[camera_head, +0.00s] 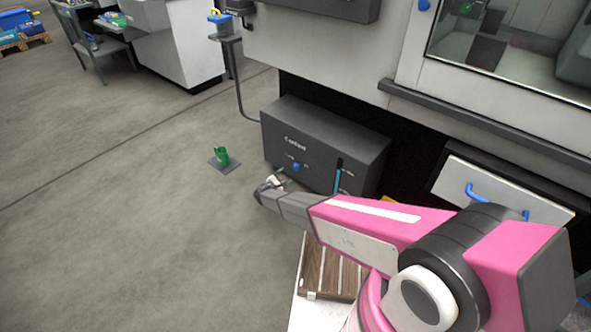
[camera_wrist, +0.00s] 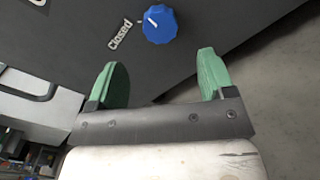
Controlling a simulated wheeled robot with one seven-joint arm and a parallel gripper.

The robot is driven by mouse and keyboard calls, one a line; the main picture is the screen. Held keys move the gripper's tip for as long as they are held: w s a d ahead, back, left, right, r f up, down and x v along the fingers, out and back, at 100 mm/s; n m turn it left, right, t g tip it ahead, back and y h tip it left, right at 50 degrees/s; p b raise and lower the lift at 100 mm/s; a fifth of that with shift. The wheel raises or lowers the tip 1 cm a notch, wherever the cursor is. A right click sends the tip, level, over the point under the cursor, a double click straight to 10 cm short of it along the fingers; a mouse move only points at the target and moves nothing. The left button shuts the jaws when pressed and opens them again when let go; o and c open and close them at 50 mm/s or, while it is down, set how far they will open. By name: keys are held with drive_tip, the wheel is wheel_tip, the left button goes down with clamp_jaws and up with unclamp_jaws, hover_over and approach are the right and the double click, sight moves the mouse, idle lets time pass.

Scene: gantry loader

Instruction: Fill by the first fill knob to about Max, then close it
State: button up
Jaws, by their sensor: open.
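The blue fill knob (camera_head: 296,167) sits on the front of a dark grey coolant box (camera_head: 330,135). In the wrist view the knob (camera_wrist: 159,24) shows a white pointer mark turned toward the word "Closed" (camera_wrist: 120,35). A blue level strip (camera_head: 338,178) shows on the box's front; its labels are too small to read. My gripper (camera_wrist: 162,72) is open, with two green fingers apart and nothing between them. The knob lies just beyond the fingertips, apart from them. In the head view my gripper (camera_head: 275,178) is close before the box, partly hidden by my arm.
A green cup-like item (camera_head: 221,156) stands on a dark floor plate to the left of the box. A drawer with a blue handle (camera_head: 497,200) is at right. A slatted wooden pallet (camera_head: 330,272) lies near my arm. Open floor spreads at left.

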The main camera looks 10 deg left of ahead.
sight(295, 168)
drive_tip(key=x, duration=0.8)
drive_tip(key=shift+w+d, duration=0.15)
drive_tip(key=shift+w, duration=0.05)
drive_tip(key=c, duration=0.9)
